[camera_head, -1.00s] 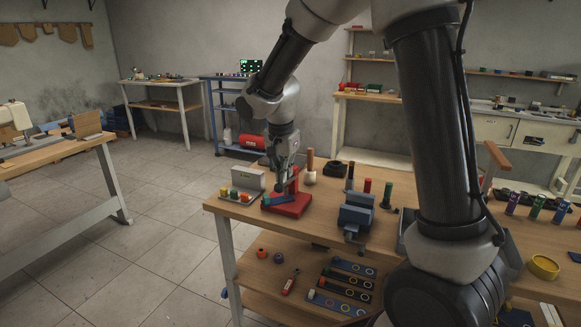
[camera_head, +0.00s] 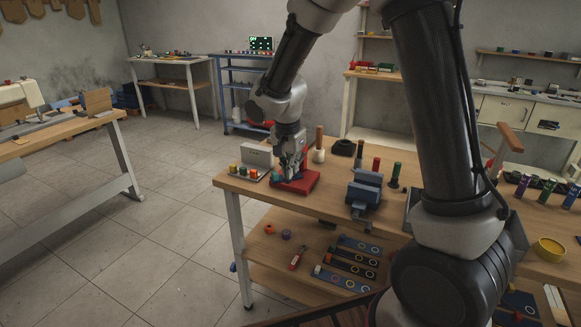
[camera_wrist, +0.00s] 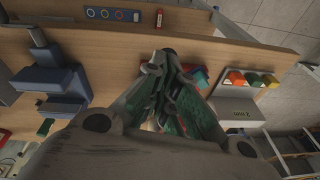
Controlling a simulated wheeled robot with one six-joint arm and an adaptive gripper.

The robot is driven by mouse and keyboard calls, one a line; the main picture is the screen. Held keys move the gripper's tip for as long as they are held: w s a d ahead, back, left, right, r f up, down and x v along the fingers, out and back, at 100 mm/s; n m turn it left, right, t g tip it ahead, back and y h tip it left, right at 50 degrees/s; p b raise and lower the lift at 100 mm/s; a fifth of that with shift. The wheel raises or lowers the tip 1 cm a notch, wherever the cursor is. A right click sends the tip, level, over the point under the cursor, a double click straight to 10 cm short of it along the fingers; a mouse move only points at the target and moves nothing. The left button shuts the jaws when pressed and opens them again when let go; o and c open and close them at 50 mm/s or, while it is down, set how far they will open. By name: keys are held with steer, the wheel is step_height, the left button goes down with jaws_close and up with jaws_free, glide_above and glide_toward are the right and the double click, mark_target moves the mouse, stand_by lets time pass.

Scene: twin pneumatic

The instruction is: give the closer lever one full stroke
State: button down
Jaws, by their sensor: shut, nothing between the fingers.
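A grey block with coloured buttons (camera_head: 250,173) stands left of the fixture. A blue vise (camera_head: 366,190) and upright coloured cylinders stand to the right. A wooden-handled post (camera_head: 319,146) is close behind. The lower shelf (camera_head: 262,262) holds small parts. Floor on the left is open.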

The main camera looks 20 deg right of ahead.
steer(key=shift+w+d+r, duration=0.15)
steer(key=shift+d+r, duration=0.1)
steer(key=shift+r, duration=0.2)
steer(key=s+a+r, duration=0.3)
steer(key=s+r, duration=0.2)
steer(key=r, duration=0.4)
steer(key=shift+s+a, duration=0.3)
